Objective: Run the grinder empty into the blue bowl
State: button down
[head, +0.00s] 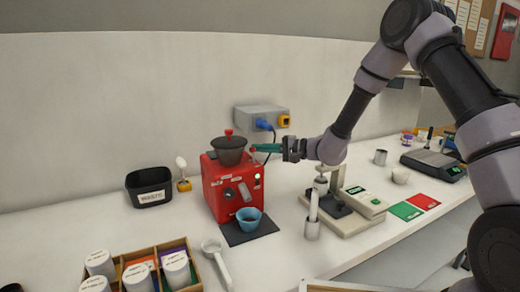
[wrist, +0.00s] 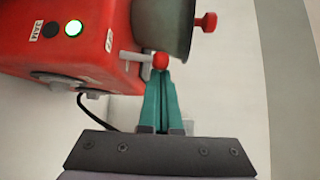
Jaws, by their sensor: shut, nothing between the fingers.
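The red grinder (head: 226,190) stands on the white counter with a dark grey hopper (head: 230,152) topped by a red knob. The blue bowl (head: 249,220) sits on a dark mat at the grinder's front; its contents are too small to tell. My gripper (head: 254,148) is shut and empty at the hopper's right side. In the wrist view its teal fingertips (wrist: 161,76) are together at a red-knobbed lever (wrist: 160,61) beside the hopper (wrist: 163,22); I cannot tell if they touch it. A green light (wrist: 73,28) is lit on the grinder's front.
A black bin (head: 149,188) stands at left. A wooden box of white-lidded jars (head: 125,262) and a white scoop (head: 217,258) are in front. A press-like device (head: 350,205) stands right of the grinder. A grey socket box (head: 262,117) with a blue plug is on the wall.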

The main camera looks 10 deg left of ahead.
jog(key=shift+s+d+n+y, duration=0.15)
jog(key=shift+n+y, duration=0.15)
jog(key=s+n+y, duration=0.1)
jog(key=n, duration=0.1)
jog(key=d+n+y, duration=0.1)
jog(key=y, duration=0.1)
jog(key=shift+s+d+n, duration=0.1)
jog(key=shift+s+n, duration=0.25)
jog(key=shift+n, duration=0.05)
dwell(0.3)
notch_tip(320, 180, up, 10)
dwell(0.5)
